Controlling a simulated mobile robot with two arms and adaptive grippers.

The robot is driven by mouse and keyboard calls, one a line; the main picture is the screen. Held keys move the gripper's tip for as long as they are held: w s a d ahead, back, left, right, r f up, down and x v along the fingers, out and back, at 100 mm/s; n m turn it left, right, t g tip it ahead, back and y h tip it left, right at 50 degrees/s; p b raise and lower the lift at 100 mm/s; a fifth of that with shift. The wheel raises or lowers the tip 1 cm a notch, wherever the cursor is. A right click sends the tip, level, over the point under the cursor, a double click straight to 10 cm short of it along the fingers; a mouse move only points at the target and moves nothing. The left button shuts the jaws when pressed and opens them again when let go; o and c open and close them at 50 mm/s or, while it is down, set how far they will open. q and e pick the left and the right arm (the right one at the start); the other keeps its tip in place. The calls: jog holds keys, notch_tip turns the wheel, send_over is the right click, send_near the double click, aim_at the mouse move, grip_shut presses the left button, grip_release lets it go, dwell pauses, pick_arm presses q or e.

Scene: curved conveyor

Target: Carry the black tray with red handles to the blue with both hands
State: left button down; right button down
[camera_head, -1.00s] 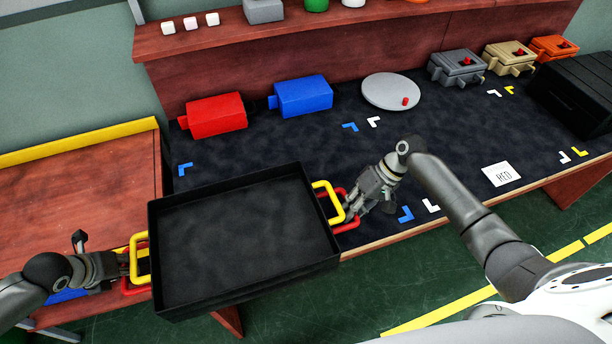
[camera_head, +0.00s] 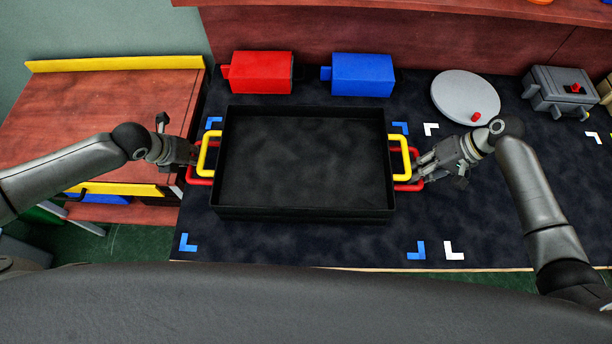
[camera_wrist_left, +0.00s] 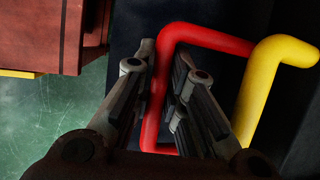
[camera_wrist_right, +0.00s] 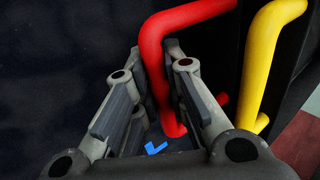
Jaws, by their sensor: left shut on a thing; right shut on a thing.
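The black tray (camera_head: 305,213) is empty and level in the head view, between the blue corner marks on the dark mat. A red handle and a yellow handle show at each end. My left gripper (camera_head: 190,155) is shut on the left red handle (camera_wrist_left: 157,100), seen between its fingers. My right gripper (camera_head: 416,168) is shut on the right red handle (camera_wrist_right: 152,60). Blue marks show at back left (camera_head: 213,122), back right (camera_head: 400,128), front left (camera_head: 187,242) and front right (camera_head: 416,250). I cannot tell whether the tray touches the mat.
A red box (camera_head: 262,72) and a blue box (camera_head: 362,74) stand behind the tray. A grey disc (camera_head: 466,97) and a grey box (camera_head: 558,92) are to the right. White corner marks (camera_head: 453,250) lie right of the tray. A wooden bench (camera_head: 115,95) is at left.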

pick_arm(q)
jog(key=shift+a, duration=0.25)
jog(key=shift+f, duration=0.15)
pick_arm(e)
jog(key=shift+f, duration=0.15)
